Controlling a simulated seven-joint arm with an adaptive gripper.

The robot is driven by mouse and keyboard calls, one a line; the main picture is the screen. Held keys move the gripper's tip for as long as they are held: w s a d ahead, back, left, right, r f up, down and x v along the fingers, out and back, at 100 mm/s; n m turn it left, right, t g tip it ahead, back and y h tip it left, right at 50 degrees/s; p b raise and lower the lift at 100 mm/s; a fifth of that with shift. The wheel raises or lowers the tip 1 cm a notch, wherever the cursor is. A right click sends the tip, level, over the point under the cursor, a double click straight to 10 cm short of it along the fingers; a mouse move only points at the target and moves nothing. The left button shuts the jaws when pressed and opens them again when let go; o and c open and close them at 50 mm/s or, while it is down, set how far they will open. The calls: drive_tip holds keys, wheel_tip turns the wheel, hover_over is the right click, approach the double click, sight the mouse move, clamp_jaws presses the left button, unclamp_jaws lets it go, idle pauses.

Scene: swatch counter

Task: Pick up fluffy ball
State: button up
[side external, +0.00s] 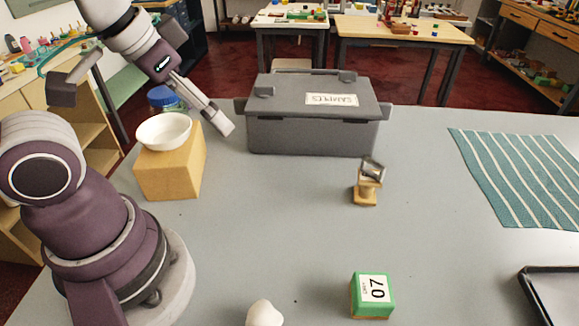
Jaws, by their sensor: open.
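No clearly fluffy ball shows in the side external view. A rounded white lump (265,313) sits at the bottom edge and is partly cut off; I cannot tell whether it is the fluffy ball. My gripper (221,122) is at the upper left, pointing down and to the right, in front of the left end of the grey box and right of the white bowl in the picture. It is open, with nothing seen between its fingers. It is far from the white lump.
A white bowl (164,131) sits on a wooden block (170,177), with a blue-lidded jar (163,97) behind. A grey lidded box (312,135) stands at the back. A small wooden stand (366,190), green cube (371,296), striped cloth (520,178) and black-rimmed tray (533,290) share the counter (275,240).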

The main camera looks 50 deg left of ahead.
idle(0.4)
drive_tip(key=m+g, duration=0.5)
drive_tip(key=m, duration=1.2)
hover_over(266, 316)
drive_tip(key=f, duration=0.9)
drive_tip(key=shift+w+a+f, duration=0.2)
drive_tip(key=shift+w+a, duration=0.15)
drive_tip(key=shift+w, duration=0.05)
drive_tip(key=shift+m+g, duration=0.3)
drive_tip(key=shift+m, duration=0.3)
drive_tip(key=f, duration=0.7)
drive_tip(key=s+f, duration=0.1)
drive_tip(key=f, duration=0.3)
drive_tip(key=shift+d, duration=0.35)
drive_tip(key=c, duration=0.9)
